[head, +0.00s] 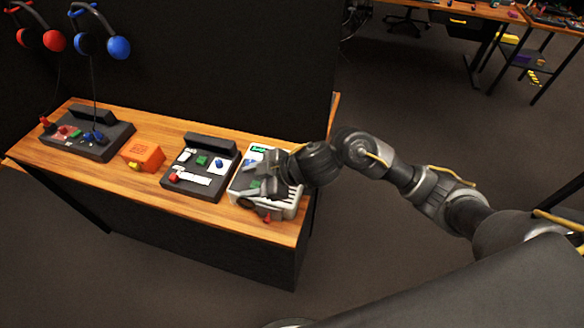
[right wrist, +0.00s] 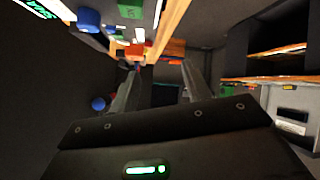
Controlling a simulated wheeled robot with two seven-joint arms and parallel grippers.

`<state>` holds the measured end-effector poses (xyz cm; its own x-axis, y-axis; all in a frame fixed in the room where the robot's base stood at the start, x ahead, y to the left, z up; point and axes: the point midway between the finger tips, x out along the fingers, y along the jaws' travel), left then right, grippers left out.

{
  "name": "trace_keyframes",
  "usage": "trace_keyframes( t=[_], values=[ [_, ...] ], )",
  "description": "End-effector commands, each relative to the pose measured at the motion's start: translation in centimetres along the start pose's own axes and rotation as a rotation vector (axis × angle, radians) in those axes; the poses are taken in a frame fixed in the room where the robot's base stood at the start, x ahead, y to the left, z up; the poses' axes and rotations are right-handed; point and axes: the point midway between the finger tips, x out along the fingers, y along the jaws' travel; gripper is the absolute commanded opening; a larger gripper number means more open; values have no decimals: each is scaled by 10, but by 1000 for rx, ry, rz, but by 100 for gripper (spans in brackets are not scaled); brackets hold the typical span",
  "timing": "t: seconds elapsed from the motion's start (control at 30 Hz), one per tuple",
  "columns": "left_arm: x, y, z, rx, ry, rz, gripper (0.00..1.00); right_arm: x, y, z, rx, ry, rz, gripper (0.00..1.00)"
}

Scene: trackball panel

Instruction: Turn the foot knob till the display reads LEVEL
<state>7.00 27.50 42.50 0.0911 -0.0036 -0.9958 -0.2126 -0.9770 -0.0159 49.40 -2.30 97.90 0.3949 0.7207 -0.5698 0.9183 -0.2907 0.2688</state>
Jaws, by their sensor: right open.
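The white panel (head: 290,209) stands at the right end of the wooden bench. It has a small green display (head: 259,149) at its back; a lit green display (right wrist: 38,8) also shows at the top left of the right wrist view, its text not readable to me. A small red knob (head: 267,217), apparently the foot knob, sits low at the panel's front edge. My right gripper (head: 247,195) is over the panel's front left part, hiding much of its top. In the right wrist view its two fingers (right wrist: 160,88) are spread with nothing between them. My left gripper is not in view.
A dark panel (head: 207,192) with coloured buttons stands just left of the white panel. Further left are an orange box (head: 143,155) and another dark console (head: 97,149). Red and blue headsets hang on the dark wall behind. Floor in front of the bench (head: 240,222) is clear.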

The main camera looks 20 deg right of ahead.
Motion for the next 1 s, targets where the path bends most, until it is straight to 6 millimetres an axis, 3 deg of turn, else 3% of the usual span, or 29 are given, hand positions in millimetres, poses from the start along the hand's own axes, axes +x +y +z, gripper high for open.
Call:
trace_keyframes(
  t=[0.03,0.17,0.3,0.5,0.77,1.0],
  values=[
    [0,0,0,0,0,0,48,-7,15,6,-40,-53,-50,48],
    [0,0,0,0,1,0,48,-36,42,31,-44,-218,-174,48],
    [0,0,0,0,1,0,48,-78,72,53,17,-386,-236,48],
    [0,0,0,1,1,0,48,-117,93,67,98,-516,-260,48],
    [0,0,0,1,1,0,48,-120,94,70,116,-535,-265,48],
    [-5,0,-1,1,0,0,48,-91,83,86,116,-535,-268,48]
  ],
)
